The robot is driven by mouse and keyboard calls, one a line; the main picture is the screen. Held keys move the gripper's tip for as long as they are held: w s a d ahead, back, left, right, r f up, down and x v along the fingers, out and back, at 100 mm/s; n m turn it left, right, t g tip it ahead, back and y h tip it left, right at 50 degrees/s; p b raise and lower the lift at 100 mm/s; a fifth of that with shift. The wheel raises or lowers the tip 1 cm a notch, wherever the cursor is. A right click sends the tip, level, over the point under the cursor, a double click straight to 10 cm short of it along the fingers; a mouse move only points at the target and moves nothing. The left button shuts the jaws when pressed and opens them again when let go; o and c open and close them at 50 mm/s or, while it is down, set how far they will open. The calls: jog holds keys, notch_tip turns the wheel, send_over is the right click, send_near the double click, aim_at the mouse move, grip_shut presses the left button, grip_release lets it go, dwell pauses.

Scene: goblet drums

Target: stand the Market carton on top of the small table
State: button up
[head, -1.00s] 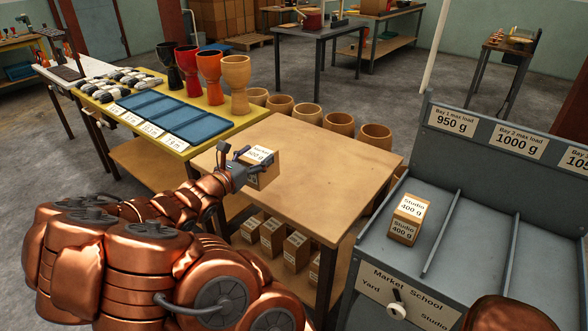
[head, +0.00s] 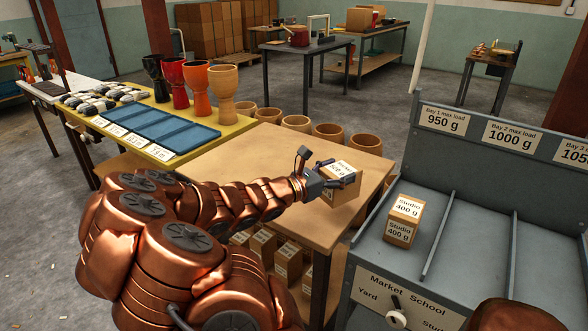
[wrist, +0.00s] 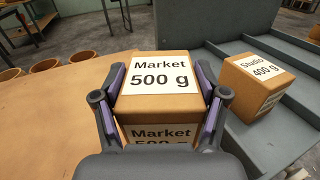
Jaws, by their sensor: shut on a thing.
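The Market carton (head: 343,184) is a small brown box with white labels; the wrist view reads "Market 500 g" on its top and near face (wrist: 156,92). My gripper (head: 326,180) is shut on it, with the purple-padded fingers (wrist: 160,98) on its left and right sides. The carton is upright over the right part of a wooden-topped table (head: 255,165), which I take for the small table. I cannot tell whether its base touches the top.
A grey bay rack (head: 470,235) stands to the right; a Studio 400 g carton (head: 404,220) sits in Bay 1. Several cartons (head: 263,243) are on the table's lower shelf. Goblet drums (head: 222,95) and blue trays (head: 165,128) are on the yellow table behind left. The wooden top is otherwise clear.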

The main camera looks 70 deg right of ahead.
jog(key=shift+w+d+f, duration=0.75)
jog(key=shift+w+f, duration=0.05)
jog(key=shift+w, duration=1.35)
jog(key=shift+w+d+f, duration=0.7)
jog(key=shift+w+f, duration=0.05)
jog(key=shift+w, duration=1.4)
jog(key=shift+w+d+f, duration=0.75)
jog(key=shift+w+f, duration=0.05)
jog(key=shift+w, duration=1.35)
jog(key=shift+f, duration=0.1)
jog(key=o, duration=1.7)
jog(key=shift+w+a, duration=0.1)
jog(key=shift+a, duration=0.05)
jog(key=v, duration=1.1)
jog(key=shift+w+a, duration=0.2)
jog(key=shift+a, duration=0.05)
